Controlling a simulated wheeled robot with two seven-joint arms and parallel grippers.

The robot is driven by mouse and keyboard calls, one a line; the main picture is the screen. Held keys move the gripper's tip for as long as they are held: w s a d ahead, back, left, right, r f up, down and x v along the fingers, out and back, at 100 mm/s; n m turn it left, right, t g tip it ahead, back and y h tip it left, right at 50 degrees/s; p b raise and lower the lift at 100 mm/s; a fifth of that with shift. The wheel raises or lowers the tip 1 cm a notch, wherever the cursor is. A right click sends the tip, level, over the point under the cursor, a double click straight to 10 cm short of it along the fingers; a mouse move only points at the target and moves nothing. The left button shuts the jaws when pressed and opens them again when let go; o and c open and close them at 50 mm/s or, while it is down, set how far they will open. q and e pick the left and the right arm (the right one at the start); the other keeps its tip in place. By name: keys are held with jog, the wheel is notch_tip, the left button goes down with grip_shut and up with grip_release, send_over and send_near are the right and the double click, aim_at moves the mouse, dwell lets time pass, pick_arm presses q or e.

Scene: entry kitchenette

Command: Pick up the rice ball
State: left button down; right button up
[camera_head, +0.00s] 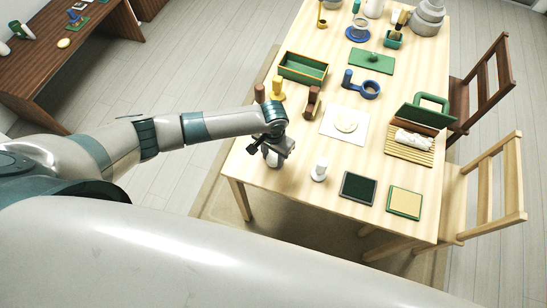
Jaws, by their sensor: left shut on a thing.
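My left gripper (272,152) points down over the near left edge of the light wooden table (290,200). It is shut on a small white thing, which looks like the rice ball (271,160). The gripper hides most of it, and I cannot tell whether it touches the table. My right gripper is not in view.
A white upright piece (319,169) stands just right of the gripper. A green box (303,69) stands farther back. Chairs line the right side.

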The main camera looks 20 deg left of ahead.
aim_at(273, 158)
pick_arm(q)
notch_tip(273, 158, up, 10)
jog(key=b, duration=0.2)
dwell(0.5)
